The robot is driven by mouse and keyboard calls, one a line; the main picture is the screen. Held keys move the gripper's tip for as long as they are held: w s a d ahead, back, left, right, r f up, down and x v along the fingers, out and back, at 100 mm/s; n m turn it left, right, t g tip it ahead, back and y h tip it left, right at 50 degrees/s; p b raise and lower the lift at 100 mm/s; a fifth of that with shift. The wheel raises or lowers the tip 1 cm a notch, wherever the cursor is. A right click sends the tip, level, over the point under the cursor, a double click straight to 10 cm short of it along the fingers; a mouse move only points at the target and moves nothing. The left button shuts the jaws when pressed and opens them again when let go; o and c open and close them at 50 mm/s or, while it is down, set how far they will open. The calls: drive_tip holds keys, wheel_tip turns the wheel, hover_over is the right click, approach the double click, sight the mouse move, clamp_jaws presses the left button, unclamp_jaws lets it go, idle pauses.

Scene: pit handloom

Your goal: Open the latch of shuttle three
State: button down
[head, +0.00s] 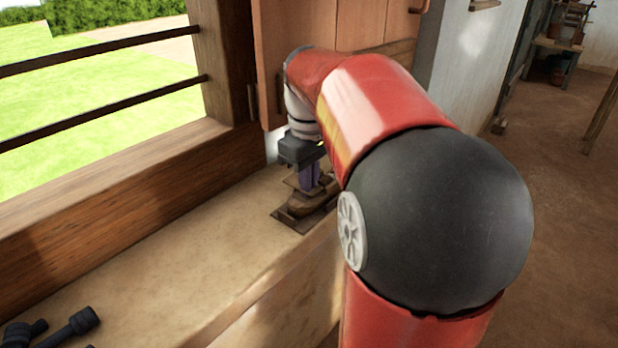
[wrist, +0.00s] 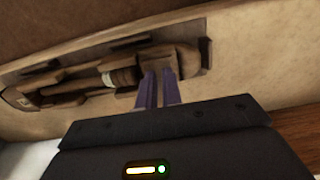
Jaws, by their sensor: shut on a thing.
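A brown wooden shuttle (head: 303,205) sits in a dark wooden holder (head: 284,217) on the pale ledge below the window. In the wrist view the shuttle (wrist: 85,80) lies lengthwise across the picture, with a pale banded wound part inside its opening. My gripper (head: 310,184) points down on the shuttle. In the wrist view the two purple fingers of my gripper (wrist: 158,76) are close together on a small brown block at the shuttle's right part, which looks like its latch (wrist: 157,63). The fingertips partly hide it, and its exact position cannot be told.
The ledge (head: 190,255) is clear left of the holder. Several dark objects (head: 75,325) lie at its near left end. A window with dark bars (head: 100,48) and a wooden frame runs along the left. A wooden shutter (head: 365,25) stands behind my arm. Open floor (head: 560,190) lies right.

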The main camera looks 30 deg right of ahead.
idle(0.4)
drive_tip(key=c, duration=1.6)
unclamp_jaws()
drive_tip(key=shift+o, duration=0.2)
